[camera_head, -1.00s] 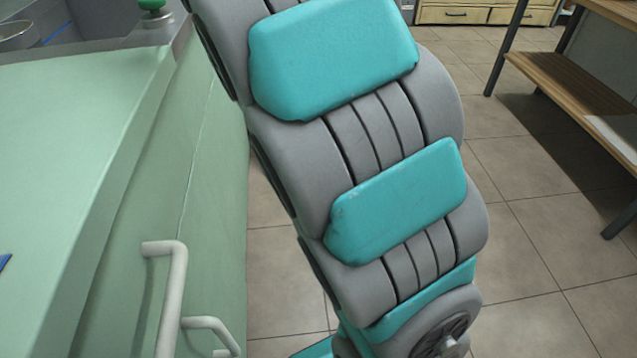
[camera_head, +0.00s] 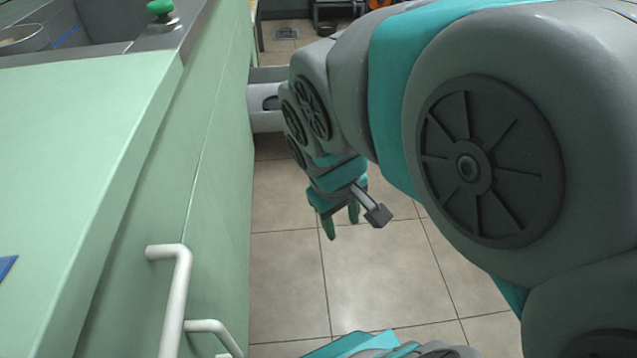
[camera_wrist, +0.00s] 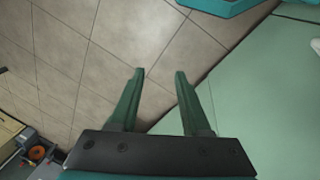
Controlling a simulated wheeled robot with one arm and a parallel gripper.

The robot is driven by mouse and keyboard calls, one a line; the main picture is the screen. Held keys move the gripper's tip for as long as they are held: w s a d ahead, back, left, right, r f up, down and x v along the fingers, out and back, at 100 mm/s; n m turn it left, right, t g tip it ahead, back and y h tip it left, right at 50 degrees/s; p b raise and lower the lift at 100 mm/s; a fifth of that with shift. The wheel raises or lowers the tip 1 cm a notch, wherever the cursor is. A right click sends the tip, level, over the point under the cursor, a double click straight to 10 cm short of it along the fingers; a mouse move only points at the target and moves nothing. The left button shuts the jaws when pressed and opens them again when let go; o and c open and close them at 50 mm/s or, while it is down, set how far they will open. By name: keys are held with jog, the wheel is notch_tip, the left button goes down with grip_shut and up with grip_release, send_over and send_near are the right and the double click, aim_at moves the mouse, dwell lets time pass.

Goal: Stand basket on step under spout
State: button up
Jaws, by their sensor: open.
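My gripper (camera_head: 342,220) hangs over the tiled floor to the right of the green cabinet, fingers pointing down. In the wrist view its two green fingers (camera_wrist: 159,73) are apart with nothing between them. I cannot make out the basket, the step or the spout for certain in either view. A pale grey rounded part (camera_head: 264,108) with a dark ledge above it juts out at the far end of the cabinet, partly hidden by my arm. I cannot tell what it is.
A green cabinet (camera_head: 215,150) with white handles (camera_head: 178,300) runs along the left. Its top holds a grey recess (camera_head: 105,25), a metal bowl (camera_head: 22,40) and a green knob (camera_head: 160,7). The tiled floor (camera_head: 370,280) below my gripper is clear.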

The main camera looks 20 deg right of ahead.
jog(key=s+a+f+m+g+y, duration=0.1)
jog(key=s+a, duration=0.4)
jog(key=s, duration=0.5)
notch_tip(320, 180, down, 2)
jog(key=shift+a+f+m+g+y, duration=0.1)
jog(key=shift+a+m+g+y, duration=0.3)
jog(key=shift+g, duration=0.6)
